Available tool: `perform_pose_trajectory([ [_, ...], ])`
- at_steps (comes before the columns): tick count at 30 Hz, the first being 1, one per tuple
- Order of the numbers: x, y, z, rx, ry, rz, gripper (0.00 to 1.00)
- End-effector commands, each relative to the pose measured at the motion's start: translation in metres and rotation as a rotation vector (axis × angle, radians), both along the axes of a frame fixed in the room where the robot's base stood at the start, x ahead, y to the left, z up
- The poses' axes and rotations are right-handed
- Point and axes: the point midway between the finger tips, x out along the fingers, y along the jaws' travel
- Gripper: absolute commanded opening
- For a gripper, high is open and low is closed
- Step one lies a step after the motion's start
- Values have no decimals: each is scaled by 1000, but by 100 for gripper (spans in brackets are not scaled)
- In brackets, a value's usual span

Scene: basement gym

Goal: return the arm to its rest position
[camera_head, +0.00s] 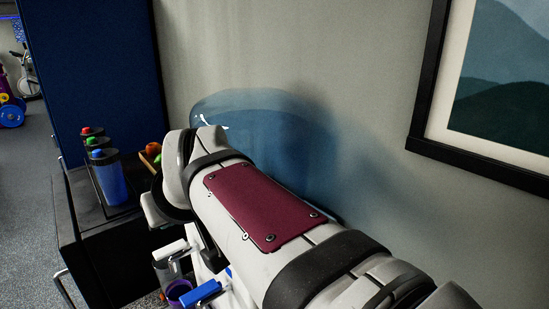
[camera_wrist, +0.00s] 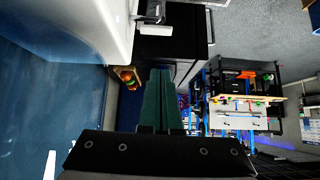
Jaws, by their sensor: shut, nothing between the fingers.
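My gripper (camera_wrist: 161,72) shows in the wrist view as two dark green fingers side by side. They are shut with nothing held between them, and no object touches their tips. In the head view my arm's pale links, with a dark red panel, fill the middle and lower right. My gripper cannot be made out there.
Several capped bottles (camera_head: 112,182) stand on a black cabinet (camera_head: 72,225) at the left. Fruit (camera_head: 153,149) lies behind my arm and shows near the fingers (camera_wrist: 128,78). A tall blue panel (camera_head: 95,65), wall and framed picture (camera_head: 432,85) stand behind. A rack (camera_wrist: 240,105) is at right.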

Motion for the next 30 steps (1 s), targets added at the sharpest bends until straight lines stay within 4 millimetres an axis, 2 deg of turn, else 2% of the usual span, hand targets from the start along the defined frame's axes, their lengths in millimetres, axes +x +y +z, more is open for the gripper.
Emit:
perform_pose_trajectory([
  [2,-4,-42,-2,23,36,-106,0],
  [3,-10,-71,-7,42,65,-183,0],
  [6,-33,-140,-24,98,139,-392,0],
  [9,-61,-189,-45,153,199,-569,0],
  [12,-90,-223,-68,208,248,-726,0],
  [17,-134,-262,-109,294,311,-951,0],
  [21,-170,-261,-153,178,569,-1010,0],
  [24,-199,-261,-175,94,738,-1050,0],
  [28,-228,-262,-189,12,894,-1089,0],
  [30,-235,-263,-192,-9,928,-1099,0],
])
